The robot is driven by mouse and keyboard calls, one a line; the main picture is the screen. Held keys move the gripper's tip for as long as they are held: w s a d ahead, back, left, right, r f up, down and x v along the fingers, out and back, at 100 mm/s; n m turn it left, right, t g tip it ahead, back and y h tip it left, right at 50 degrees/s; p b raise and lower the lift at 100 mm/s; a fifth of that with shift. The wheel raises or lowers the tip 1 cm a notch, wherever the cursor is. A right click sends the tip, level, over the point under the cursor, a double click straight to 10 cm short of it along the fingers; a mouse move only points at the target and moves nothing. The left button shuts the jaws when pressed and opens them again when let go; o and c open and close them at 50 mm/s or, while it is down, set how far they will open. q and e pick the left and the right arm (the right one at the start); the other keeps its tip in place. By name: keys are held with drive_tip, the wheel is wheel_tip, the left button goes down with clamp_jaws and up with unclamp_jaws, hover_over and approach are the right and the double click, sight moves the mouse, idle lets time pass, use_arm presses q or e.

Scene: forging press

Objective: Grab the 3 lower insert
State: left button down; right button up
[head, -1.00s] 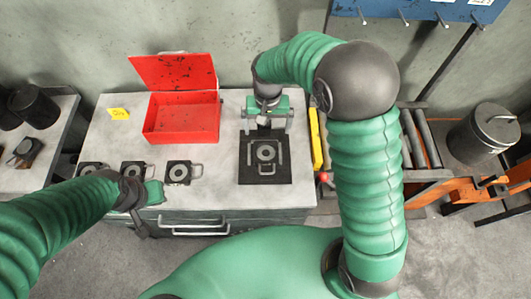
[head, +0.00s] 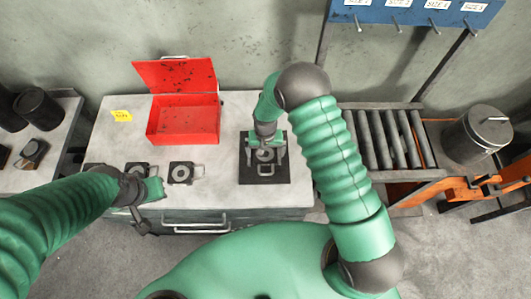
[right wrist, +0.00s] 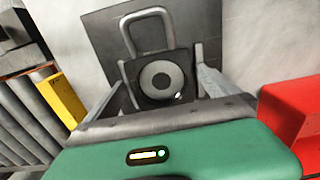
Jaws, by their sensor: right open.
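A dark square insert with a grey ring (head: 265,155) and a metal handle lies on a black square plate (head: 281,178) on the workbench. My right gripper (head: 267,143) is over it, partly hiding it in the head view. In the right wrist view the insert's ring (right wrist: 161,81) lies between the two open fingers (right wrist: 165,88), with its handle pointing away; contact cannot be told. Other inserts with handles lie in a row to the left, one at the right end (head: 182,173) and another beside it (head: 138,170). My left gripper (head: 152,190) hovers at the bench's front edge; its jaws are unclear.
An open red box (head: 183,121) stands at the back of the workbench (head: 225,190). A yellow note (head: 122,116) lies left of it. A roller conveyor (head: 385,140) and a grey canister (head: 478,135) are at right. Bench surface between the box and the inserts is clear.

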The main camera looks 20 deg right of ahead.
drive_tip(key=shift+a, duration=0.1)
drive_tip(key=c, duration=1.9)
drive_tip(key=shift+w+r, duration=0.1)
drive_tip(key=shift+w, duration=0.05)
drive_tip(key=shift+c, duration=0.5)
